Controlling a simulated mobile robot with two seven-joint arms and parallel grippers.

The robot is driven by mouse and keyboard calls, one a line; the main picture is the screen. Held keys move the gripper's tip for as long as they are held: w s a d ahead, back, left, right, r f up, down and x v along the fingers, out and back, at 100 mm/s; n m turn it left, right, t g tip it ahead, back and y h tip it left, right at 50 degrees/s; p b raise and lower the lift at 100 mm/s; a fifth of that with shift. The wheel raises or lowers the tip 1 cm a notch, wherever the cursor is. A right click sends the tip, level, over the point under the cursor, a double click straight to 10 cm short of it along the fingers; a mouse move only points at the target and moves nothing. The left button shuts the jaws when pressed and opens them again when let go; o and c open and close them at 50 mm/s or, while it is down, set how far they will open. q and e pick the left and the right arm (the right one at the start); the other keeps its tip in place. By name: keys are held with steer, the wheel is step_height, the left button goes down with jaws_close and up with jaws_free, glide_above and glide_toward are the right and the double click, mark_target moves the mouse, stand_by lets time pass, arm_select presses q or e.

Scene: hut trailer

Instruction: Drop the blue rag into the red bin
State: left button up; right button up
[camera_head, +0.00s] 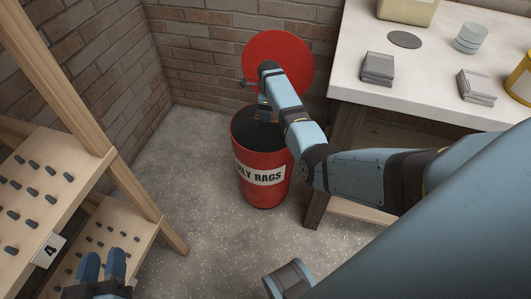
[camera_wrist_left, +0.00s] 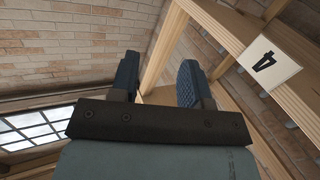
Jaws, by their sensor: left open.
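The red bin (camera_head: 263,188), labelled "OILY RAGS", stands on the floor with its round red lid (camera_head: 297,58) raised against the brick wall. Its dark mouth is partly covered by my right arm. My right gripper (camera_head: 263,112) is at the bin's mouth, small and mostly hidden behind the arm, so its jaws cannot be made out. I cannot pick out a blue rag in either view. My left gripper (camera_head: 102,260) is at the lower left, open and empty, beside the wooden rack. Its two parted fingers also show in the left wrist view (camera_wrist_left: 158,75).
A wooden rack (camera_head: 60,165) with rows of dark pegs and a "4" tag (camera_head: 48,250) fills the left. A white-topped table (camera_head: 440,60) at right holds folded grey cloths (camera_head: 378,69), a grey disc and several containers. The floor before the bin is clear.

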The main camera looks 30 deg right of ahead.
steer(key=o, duration=0.9)
steer(key=shift+r, duration=0.1)
steer(key=shift+r, duration=0.3)
arm_select(q)
steer(key=s+a+f+g+y+p, duration=0.2)
steer(key=a+f+g+p, duration=0.1)
steer(key=f, duration=0.4)
steer(key=shift+s+a+g+y+p, duration=0.35)
steer(key=shift+g+p, duration=0.15)
steer(key=shift+p, duration=0.4)
arm_select(e)
steer(key=shift+r, duration=6.55)
arm_select(q)
steer(key=shift+w, duration=0.1)
